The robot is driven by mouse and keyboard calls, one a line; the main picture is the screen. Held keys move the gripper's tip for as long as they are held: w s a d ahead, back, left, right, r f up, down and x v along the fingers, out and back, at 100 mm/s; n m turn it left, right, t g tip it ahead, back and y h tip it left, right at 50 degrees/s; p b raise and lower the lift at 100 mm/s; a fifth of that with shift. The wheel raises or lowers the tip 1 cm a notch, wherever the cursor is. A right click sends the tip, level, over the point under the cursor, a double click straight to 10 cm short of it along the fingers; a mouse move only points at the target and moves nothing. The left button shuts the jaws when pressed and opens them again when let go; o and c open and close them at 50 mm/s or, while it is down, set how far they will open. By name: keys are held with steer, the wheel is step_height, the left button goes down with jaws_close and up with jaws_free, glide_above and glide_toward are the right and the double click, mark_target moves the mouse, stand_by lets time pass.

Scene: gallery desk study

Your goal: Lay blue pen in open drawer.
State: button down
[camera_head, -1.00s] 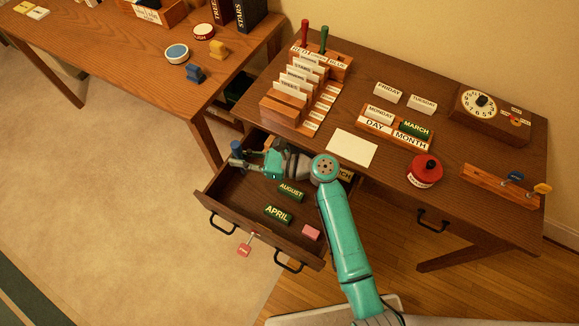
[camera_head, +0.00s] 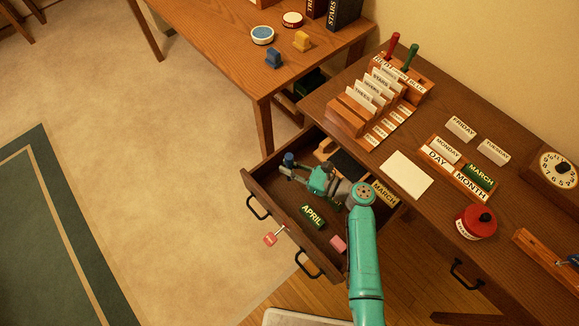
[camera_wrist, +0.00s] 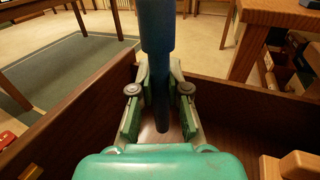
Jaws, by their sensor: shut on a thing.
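The blue pen (camera_wrist: 157,28) stands roughly upright between the fingers of my gripper (camera_wrist: 158,92) in the wrist view. Its lower end (camera_wrist: 161,122) hangs between the fingers, over the drawer interior; I cannot tell if it touches the floor. In the head view, the pen's blue top (camera_head: 289,157) shows beside my gripper (camera_head: 296,167), at the left end of the open drawer (camera_head: 270,184). My gripper is shut on the pen. The drawer's wooden walls (camera_wrist: 85,103) also show around the gripper in the wrist view.
A red-tagged key (camera_head: 272,238) is at the drawer front. A card rack (camera_head: 375,100) and white card (camera_head: 406,174) are on the desk above.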

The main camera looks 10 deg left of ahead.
steer(key=shift+f, duration=0.75)
steer(key=c, duration=1.2)
jaws_free()
steer(key=shift+o, duration=0.2)
steer(key=shift+r, duration=0.15)
steer(key=shift+r, duration=0.35)
steer(key=v, duration=0.7)
steer(key=shift+d, duration=0.2)
steer(key=shift+r, duration=0.2)
